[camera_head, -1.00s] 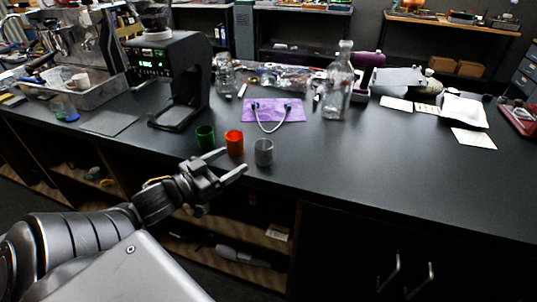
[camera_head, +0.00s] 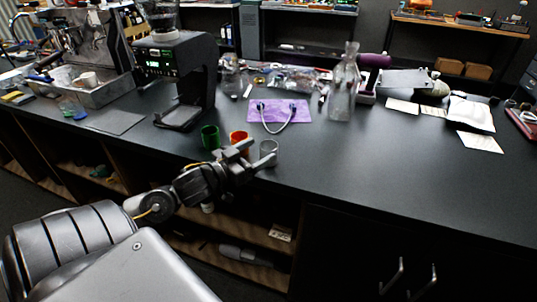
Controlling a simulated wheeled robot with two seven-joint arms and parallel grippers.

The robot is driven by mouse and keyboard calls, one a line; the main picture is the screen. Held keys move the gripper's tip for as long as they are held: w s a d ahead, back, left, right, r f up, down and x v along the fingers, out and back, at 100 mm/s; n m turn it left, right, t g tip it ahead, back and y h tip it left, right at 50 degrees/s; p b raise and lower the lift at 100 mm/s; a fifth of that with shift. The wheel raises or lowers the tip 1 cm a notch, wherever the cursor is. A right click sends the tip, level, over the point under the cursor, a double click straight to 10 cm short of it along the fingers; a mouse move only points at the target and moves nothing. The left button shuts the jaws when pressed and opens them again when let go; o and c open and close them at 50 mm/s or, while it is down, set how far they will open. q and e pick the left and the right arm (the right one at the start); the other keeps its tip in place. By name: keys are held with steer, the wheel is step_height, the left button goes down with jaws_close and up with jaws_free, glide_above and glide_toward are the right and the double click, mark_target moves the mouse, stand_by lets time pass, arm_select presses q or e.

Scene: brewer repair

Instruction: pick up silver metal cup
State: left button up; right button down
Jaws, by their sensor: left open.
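The silver metal cup (camera_head: 269,148) stands upright near the front edge of the dark counter. My left gripper (camera_head: 259,155) is open at the cup's left front side, and its fingers overlap the lower left of the cup in the picture. I cannot tell whether the fingers touch the cup or stand around it. An orange-red cup (camera_head: 238,137) is just left of the silver cup, partly hidden by my gripper. A green cup (camera_head: 210,138) stands further left. My right gripper does not show.
A black grinder (camera_head: 180,85) stands behind and left of the cups. A purple mat (camera_head: 279,111) with a grey cable lies behind them. A glass bottle (camera_head: 343,85) is back right. The counter right of the silver cup is clear.

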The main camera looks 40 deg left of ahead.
mark_target(261, 150)
arm_select(q)
steer(key=w, duration=0.2)
steer(key=shift+w+d, duration=0.2)
steer(key=shift+w, duration=0.2)
steer(key=shift+w+f, duration=0.1)
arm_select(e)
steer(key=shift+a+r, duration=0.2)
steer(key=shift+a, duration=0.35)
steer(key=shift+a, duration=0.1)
arm_select(q)
steer(key=shift+c, duration=0.4)
